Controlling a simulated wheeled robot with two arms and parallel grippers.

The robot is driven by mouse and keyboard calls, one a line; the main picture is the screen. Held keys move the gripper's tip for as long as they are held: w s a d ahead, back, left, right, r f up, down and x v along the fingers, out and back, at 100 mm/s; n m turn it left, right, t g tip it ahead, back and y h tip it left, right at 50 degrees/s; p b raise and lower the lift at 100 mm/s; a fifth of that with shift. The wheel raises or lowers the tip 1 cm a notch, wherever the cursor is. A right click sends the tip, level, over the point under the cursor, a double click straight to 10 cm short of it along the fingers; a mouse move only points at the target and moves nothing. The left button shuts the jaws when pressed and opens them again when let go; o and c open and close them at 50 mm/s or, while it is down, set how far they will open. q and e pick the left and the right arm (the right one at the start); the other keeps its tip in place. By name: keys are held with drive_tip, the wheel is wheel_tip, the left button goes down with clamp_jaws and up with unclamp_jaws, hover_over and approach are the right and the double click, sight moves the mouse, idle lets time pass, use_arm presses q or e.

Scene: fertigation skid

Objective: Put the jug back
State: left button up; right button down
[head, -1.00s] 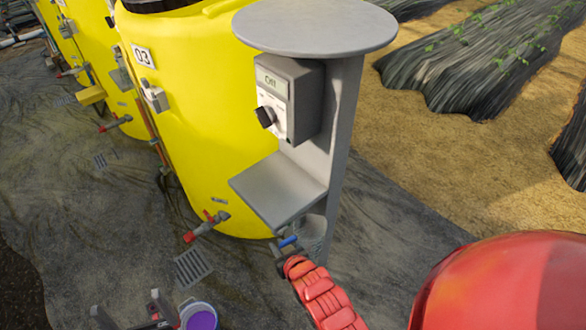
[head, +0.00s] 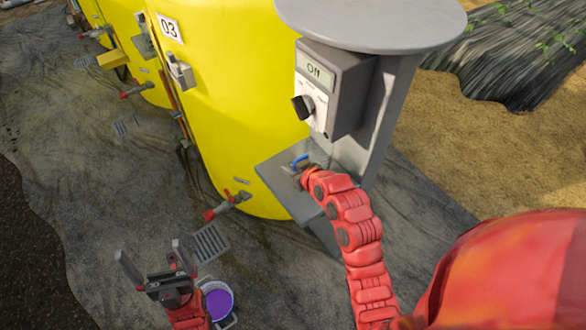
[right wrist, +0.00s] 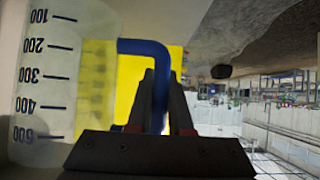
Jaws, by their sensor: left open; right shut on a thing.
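The jug (right wrist: 45,85) is clear, with dark graduation marks and a blue handle (right wrist: 145,48), in the right wrist view. My right gripper (right wrist: 155,95) is shut on that handle. In the head view the right gripper (head: 297,172) and the blue handle (head: 299,161) are over the grey shelf (head: 282,192) of the control stand. The jug's body is hard to make out there, and I cannot tell whether it touches the shelf. My left gripper (head: 152,262) is open and empty at the lower left, beside a bucket of purple liquid (head: 218,301).
A yellow tank (head: 235,100) marked 03 stands behind, with a red-handled valve (head: 226,205) low down. A floor grate (head: 210,243) lies nearby.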

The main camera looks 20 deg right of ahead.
drive_tip(key=shift+w+d, duration=0.6)
drive_tip(key=shift+w, duration=0.15)
wheel_tip(320, 180, down, 4)
drive_tip(key=shift+r+p, duration=0.25)
drive_tip(key=shift+p, duration=0.35)
drive_tip(key=shift+f, duration=0.1)
drive_tip(key=shift+f, duration=0.15)
drive_tip(key=c, duration=0.8)
unclamp_jaws()
